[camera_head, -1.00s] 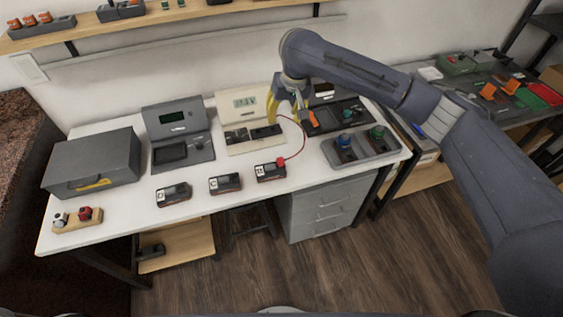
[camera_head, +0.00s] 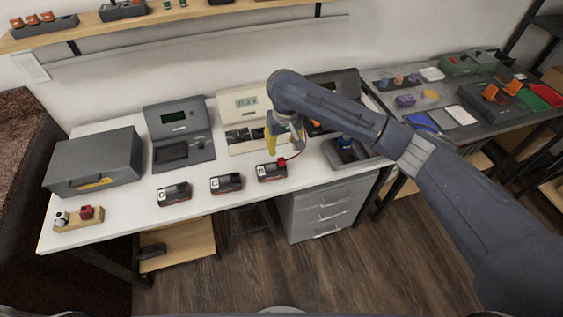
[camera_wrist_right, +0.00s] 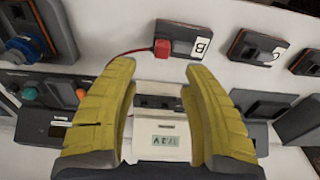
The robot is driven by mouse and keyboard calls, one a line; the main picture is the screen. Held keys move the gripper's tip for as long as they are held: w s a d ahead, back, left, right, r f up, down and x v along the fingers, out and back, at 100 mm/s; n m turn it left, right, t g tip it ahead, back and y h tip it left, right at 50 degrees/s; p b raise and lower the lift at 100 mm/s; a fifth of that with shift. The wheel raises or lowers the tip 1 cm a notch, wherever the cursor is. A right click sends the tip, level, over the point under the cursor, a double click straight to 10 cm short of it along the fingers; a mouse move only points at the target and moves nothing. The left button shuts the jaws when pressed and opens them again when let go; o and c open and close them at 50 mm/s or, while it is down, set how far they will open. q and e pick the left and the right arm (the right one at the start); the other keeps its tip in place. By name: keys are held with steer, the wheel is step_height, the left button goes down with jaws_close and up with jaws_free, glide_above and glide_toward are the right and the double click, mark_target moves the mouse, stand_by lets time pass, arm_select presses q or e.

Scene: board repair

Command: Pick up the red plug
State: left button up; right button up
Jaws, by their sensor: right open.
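The red plug (camera_head: 282,162) sits at the upper right edge of the rightmost of the small dark modules (camera_head: 271,173), near the table's front edge. A thin red cable runs from it toward the back. In the right wrist view the red plug (camera_wrist_right: 163,49) lies against the module marked B (camera_wrist_right: 192,38), ahead of my fingertips. My right gripper (camera_head: 280,148) has yellow fingers, is open and empty, and is just above and behind the plug. In the right wrist view its fingers (camera_wrist_right: 158,66) stand wide apart, with the plug beyond the gap. My left gripper is not in view.
Two more modules (camera_head: 173,194) (camera_head: 226,183) stand in a row to the left. A meter with a display (camera_head: 248,101) stands behind my gripper. A grey tray with a blue knob (camera_head: 346,158) is to the right.

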mark_target(282, 159)
steer(key=shift+w+a+f, duration=0.1)
steer(key=shift+w+f, duration=0.05)
steer(key=shift+f, duration=1.85)
steer(key=shift+w+a+f, duration=0.1)
steer(key=shift+f, duration=1.9)
jaws_close()
